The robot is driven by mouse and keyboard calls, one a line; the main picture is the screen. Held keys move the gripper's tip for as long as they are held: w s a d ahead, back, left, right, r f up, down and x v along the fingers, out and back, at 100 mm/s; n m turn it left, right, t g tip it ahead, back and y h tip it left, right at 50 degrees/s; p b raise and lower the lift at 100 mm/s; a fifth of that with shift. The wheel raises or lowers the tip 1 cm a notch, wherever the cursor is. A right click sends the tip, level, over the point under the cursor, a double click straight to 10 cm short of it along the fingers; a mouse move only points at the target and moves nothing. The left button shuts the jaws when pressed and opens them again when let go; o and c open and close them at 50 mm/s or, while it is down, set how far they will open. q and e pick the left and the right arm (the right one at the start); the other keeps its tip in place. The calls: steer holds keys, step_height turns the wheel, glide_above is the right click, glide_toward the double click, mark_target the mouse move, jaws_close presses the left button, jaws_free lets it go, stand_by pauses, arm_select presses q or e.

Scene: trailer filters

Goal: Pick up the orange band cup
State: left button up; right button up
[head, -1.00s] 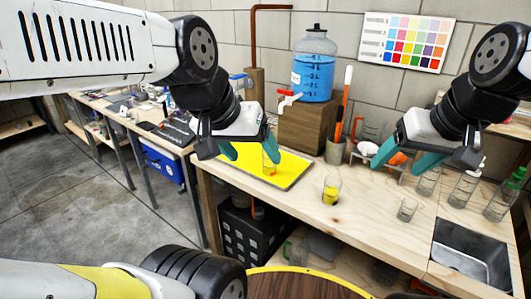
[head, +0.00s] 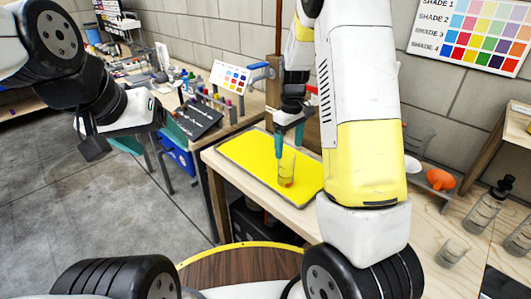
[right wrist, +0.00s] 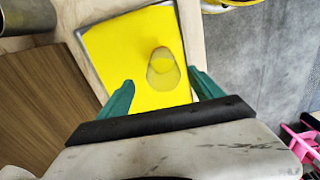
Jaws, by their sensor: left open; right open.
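The orange band cup (head: 287,171) is a clear cup with orange near its base. It stands upright on the yellow tray (head: 246,150). In the right wrist view the cup (right wrist: 163,68) is just ahead of and between the fingertips, with a gap on both sides; its orange band cannot be made out there. My right gripper (head: 288,148) is open and points down at the cup, one finger beside or in front of its rim. The right wrist view shows both fingers (right wrist: 160,82) spread and empty. My left gripper (head: 153,137) is open and empty, left of the tray, over the floor.
My right arm covers the middle of the workbench. A clear beaker (head: 452,251), bottles (head: 490,205) and an orange object (head: 440,180) stand to the right. A side bench (head: 225,122) with a dark rack lies behind left. A round wooden top (head: 240,268) is in front.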

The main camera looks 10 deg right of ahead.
mark_target(286, 164)
steer(key=f, duration=0.8)
steer(key=shift+s+a, duration=0.1)
steer(key=shift+a, duration=0.15)
steer(key=c, duration=1.5)
steer(key=shift+r, duration=0.15)
